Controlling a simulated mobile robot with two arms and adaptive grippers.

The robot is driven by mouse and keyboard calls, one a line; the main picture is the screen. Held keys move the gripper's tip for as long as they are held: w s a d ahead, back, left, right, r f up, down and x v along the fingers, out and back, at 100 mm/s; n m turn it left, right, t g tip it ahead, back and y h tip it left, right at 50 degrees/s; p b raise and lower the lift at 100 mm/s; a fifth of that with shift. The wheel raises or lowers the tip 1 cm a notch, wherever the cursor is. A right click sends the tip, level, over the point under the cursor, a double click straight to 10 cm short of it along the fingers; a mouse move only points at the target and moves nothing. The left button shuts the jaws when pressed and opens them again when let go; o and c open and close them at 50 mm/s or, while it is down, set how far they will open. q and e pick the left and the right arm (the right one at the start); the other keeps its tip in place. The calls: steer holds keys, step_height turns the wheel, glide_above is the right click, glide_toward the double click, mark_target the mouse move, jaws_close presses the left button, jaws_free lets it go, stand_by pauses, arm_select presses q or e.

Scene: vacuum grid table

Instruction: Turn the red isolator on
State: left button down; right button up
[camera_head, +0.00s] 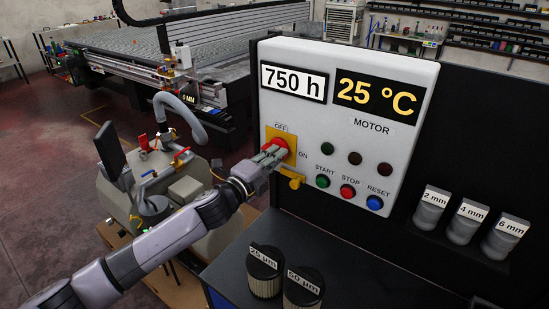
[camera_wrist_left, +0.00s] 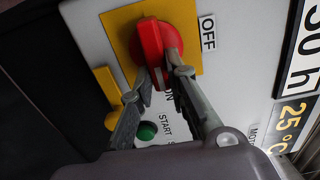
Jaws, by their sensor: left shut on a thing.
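The red isolator knob (camera_head: 280,144) sits on a yellow plate (camera_head: 272,133) at the left of the grey control panel (camera_head: 343,150). It also shows in the left wrist view (camera_wrist_left: 151,38). There its raised grip bar runs roughly vertically, with its lower end beside the partly hidden ON label; the OFF label (camera_wrist_left: 208,33) is to the right. My left gripper (camera_head: 270,153) is shut on the knob, with one finger on each side of the grip bar. The fingers hide part of the knob and plate. My right gripper is not in view.
A yellow tab (camera_head: 292,181) juts out below the knob. Green START (camera_head: 322,181), red STOP (camera_head: 347,191) and blue RESET (camera_head: 374,203) buttons are to its right. A machine with a grey hose (camera_head: 182,118) stands left of the panel.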

arm_select(q)
steer(key=c, duration=1.6)
jaws_free()
steer(key=shift+o, duration=0.2)
steer(key=v, duration=1.2)
steer(key=shift+d+f, duration=0.1)
